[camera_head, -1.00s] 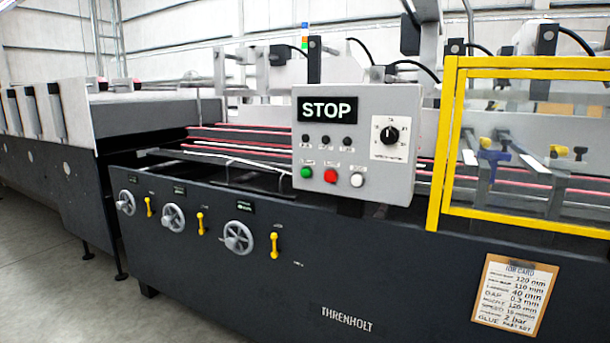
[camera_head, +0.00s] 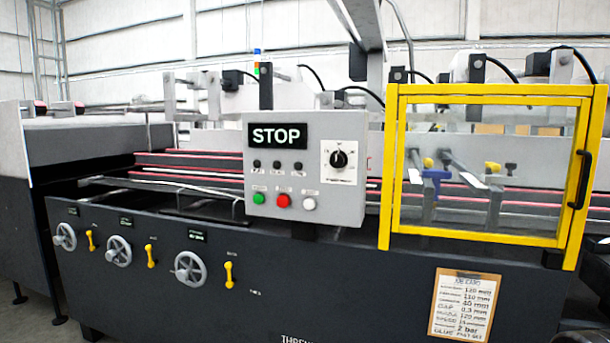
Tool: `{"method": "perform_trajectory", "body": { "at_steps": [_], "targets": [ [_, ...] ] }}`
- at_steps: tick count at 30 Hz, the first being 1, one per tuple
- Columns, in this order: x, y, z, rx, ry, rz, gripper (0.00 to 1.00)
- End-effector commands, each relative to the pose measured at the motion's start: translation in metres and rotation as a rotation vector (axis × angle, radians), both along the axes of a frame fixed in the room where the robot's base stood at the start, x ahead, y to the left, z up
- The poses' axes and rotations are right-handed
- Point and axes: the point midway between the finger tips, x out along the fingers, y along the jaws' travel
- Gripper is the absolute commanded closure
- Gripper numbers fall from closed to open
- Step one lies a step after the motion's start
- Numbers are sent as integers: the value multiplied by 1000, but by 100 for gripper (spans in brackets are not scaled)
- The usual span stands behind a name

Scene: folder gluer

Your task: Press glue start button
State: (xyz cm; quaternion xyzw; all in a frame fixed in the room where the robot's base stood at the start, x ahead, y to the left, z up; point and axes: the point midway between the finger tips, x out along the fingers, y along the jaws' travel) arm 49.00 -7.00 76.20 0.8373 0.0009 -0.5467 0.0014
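A grey control box (camera_head: 356,205) stands on the front of the machine, with a black sign (camera_head: 277,136) reading STOP. Its lower row holds a green button (camera_head: 259,198), a red button (camera_head: 283,200) and a white button (camera_head: 309,203), each under a small label too blurred to read. Above them are three small dark knobs or lamps (camera_head: 278,166). A black rotary dial (camera_head: 338,159) sits on a white plate at the right of the box. My gripper is not in view.
A yellow-framed clear guard (camera_head: 394,166) with a black handle stands right of the box. Below are several handwheels (camera_head: 190,269) and yellow levers (camera_head: 229,275). A job card (camera_head: 461,304) hangs at lower right. Grey floor shows at lower left.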

Motion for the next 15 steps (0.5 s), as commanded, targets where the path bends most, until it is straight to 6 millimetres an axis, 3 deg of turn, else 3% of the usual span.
{"method": "perform_trajectory", "body": {
  "at_steps": [2,6,15],
  "targets": [
    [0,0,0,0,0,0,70],
    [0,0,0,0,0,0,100],
    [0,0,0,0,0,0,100]
  ]
}}
